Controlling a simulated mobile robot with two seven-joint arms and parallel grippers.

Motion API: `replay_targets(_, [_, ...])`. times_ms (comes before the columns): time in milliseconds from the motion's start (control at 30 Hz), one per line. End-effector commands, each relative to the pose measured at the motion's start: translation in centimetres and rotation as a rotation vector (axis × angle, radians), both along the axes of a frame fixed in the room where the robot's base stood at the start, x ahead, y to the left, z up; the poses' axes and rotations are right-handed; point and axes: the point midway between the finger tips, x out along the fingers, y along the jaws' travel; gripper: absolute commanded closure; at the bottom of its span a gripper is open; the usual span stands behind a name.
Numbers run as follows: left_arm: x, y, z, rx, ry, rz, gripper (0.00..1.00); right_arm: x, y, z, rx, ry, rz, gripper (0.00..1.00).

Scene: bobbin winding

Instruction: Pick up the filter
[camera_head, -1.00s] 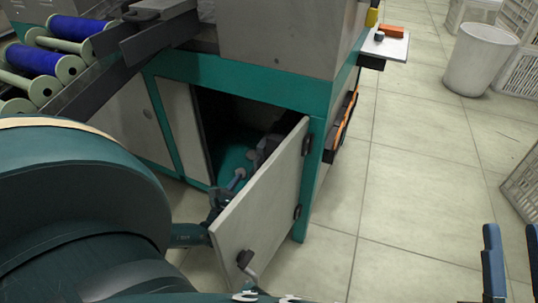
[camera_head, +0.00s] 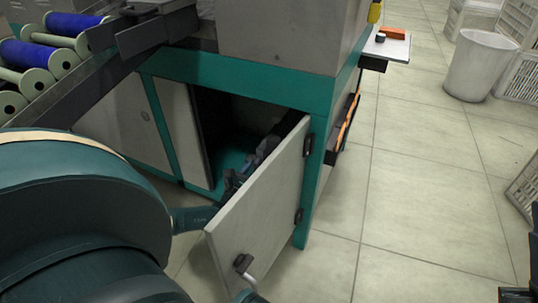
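My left arm comes in from the left and passes behind the open cabinet door (camera_head: 255,210). My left gripper (camera_head: 250,163) is inside the dark cabinet opening, mostly hidden by the door. I cannot see whether its fingers are apart or closed on something. I cannot make out the filter for certain; greyish shapes in the cabinet blend with the gripper. The cabinet floor (camera_head: 229,160) is teal. At the lower right edge, a small dark and blue part that seems to be my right gripper (camera_head: 518,296) is cut off by the frame.
The door stands open towards me with a handle (camera_head: 243,263) low on it. Blue bobbins (camera_head: 28,57) lie on the machine at upper left. A small side shelf (camera_head: 388,46) holds an orange item. A white bin (camera_head: 481,65) and crates stand at right. The tiled floor (camera_head: 420,190) is clear.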

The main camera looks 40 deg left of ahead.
Motion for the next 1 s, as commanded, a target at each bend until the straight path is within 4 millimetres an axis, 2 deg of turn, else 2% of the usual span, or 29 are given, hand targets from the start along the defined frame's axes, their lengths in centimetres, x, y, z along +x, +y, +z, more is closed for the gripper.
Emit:
replay_targets(67, [-0.02, 0.0, -0.01, 0.0, 0.0, 0.0, 0.72, 0.0, 0.0, -0.01, 0.0, 0.001, 0.0, 0.69])
replay_targets(400, [-0.04, -0.01, -0.02, 0.0, 0.0, 0.0, 1.0, 0.0, 0.0, -0.01, 0.0, 0.001, 0.0, 0.69])
replay_targets(833, [0.04, 0.04, 0.14, 0.0, -0.002, 0.0, 1.0, 0.01, 0.0, 0.01, 0.0, 0.003, 0.001, 0.69])
replay_targets(1000, [0.53, 0.27, 0.97, 0.0, -0.002, 0.002, 1.0, 0.08, 0.0, 0.19, 0.001, 0.01, 0.001, 0.69])
